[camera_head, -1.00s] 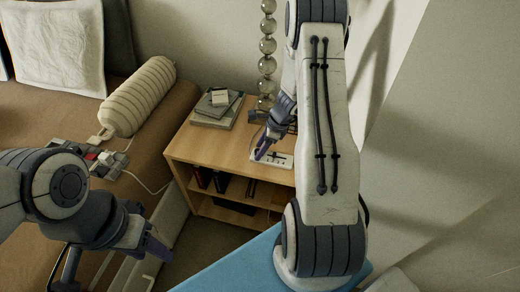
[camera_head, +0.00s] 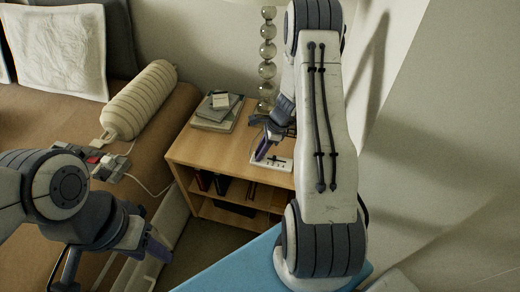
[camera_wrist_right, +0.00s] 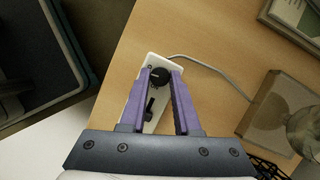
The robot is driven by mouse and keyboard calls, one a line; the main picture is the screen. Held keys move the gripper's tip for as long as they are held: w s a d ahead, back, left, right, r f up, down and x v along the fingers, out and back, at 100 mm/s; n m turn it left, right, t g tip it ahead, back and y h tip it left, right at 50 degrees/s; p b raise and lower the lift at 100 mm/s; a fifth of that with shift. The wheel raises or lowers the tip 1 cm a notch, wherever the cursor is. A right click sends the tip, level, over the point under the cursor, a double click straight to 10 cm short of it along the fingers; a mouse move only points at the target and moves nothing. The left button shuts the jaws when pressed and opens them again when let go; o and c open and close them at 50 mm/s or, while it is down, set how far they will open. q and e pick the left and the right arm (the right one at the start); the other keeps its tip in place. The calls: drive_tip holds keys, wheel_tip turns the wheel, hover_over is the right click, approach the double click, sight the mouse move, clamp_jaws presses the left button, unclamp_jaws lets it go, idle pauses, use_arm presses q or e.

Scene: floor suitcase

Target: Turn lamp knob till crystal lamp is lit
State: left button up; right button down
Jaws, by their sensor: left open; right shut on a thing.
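The crystal lamp (camera_head: 267,48) is a stack of clear glass balls on the wooden nightstand. Its clear block base (camera_wrist_right: 268,112) shows at right in the right wrist view. The lamp's top is cut off, and I see no clear glow. A white control box (camera_head: 281,163) lies near the nightstand's front edge. In the right wrist view it carries a round black knob (camera_wrist_right: 159,77) and a smaller black lever (camera_wrist_right: 150,105). My right gripper (camera_head: 261,153) is shut on the knob, its purple fingers on either side. My left gripper (camera_head: 158,247) is open and empty at lower left, away from the nightstand.
Stacked books (camera_head: 217,112) lie on the nightstand (camera_head: 237,150), left of the lamp. A cable (camera_wrist_right: 215,68) runs from the control box. A brown bed with a striped bolster (camera_head: 140,98) stands at left; a wall is at right.

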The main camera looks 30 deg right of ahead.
drive_tip(key=n+p, duration=0.1)
drive_tip(key=n, duration=0.1)
drive_tip(key=shift+r+n+g+y+p, duration=0.15)
drive_tip(key=shift+n+g+y+p, duration=0.15)
drive_tip(key=shift+g+p, duration=0.1)
drive_tip(key=n, duration=0.2)
drive_tip(key=n+g+p, duration=0.1)
drive_tip(key=shift+w+n+g, duration=0.15)
drive_tip(key=shift+n+g, duration=0.15)
drive_tip(key=shift+n, duration=0.1)
drive_tip(key=n, duration=0.2)
drive_tip(key=n+g, duration=0.1)
drive_tip(key=n, duration=0.1)
drive_tip(key=shift+w+n+g+p, duration=0.15)
drive_tip(key=shift+n+g+p, duration=0.15)
drive_tip(key=n, duration=0.2)
drive_tip(key=n+g+h, duration=0.1)
drive_tip(key=n, duration=0.1)
drive_tip(key=shift+w+a+n+g+h, duration=0.1)
drive_tip(key=shift+n+g+h, duration=0.2)
drive_tip(key=shift+n, duration=0.4)
drive_tip(key=c, duration=0.6)
unclamp_jaws()
